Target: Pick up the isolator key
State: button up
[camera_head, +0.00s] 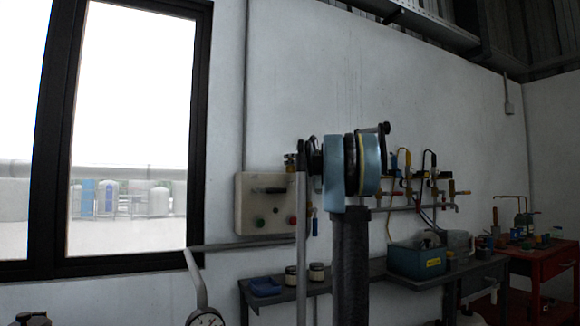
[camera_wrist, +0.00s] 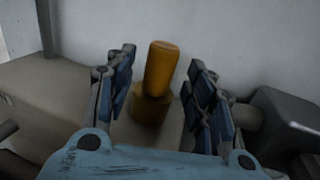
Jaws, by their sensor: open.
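An amber-brown round peg on a wider round base, which I take to be the isolator key (camera_wrist: 161,70), stands nearly upright in the wrist view. It is set on a beige surface close to a pale wall. My gripper (camera_wrist: 162,75) is open, with one blue-padded finger on each side of the peg. Gaps show between the peg and both fingers, so I see no contact. In the head view, my arm hides most of the gripper, and I cannot clearly make out the key there.
A beige control box (camera_head: 262,221) with a black handle and green and red buttons hangs on the wall. A grey bench (camera_head: 318,288) below carries jars, a blue tray (camera_head: 265,286) and a teal bin (camera_head: 416,262). Pipes with valves (camera_head: 425,180) line the wall at right. A red cart (camera_head: 540,268) stands beyond.

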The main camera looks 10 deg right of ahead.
jog(key=x, duration=0.2)
jog(key=shift+w+a, duration=0.2)
grip_shut()
jog(key=shift+r, duration=0.1)
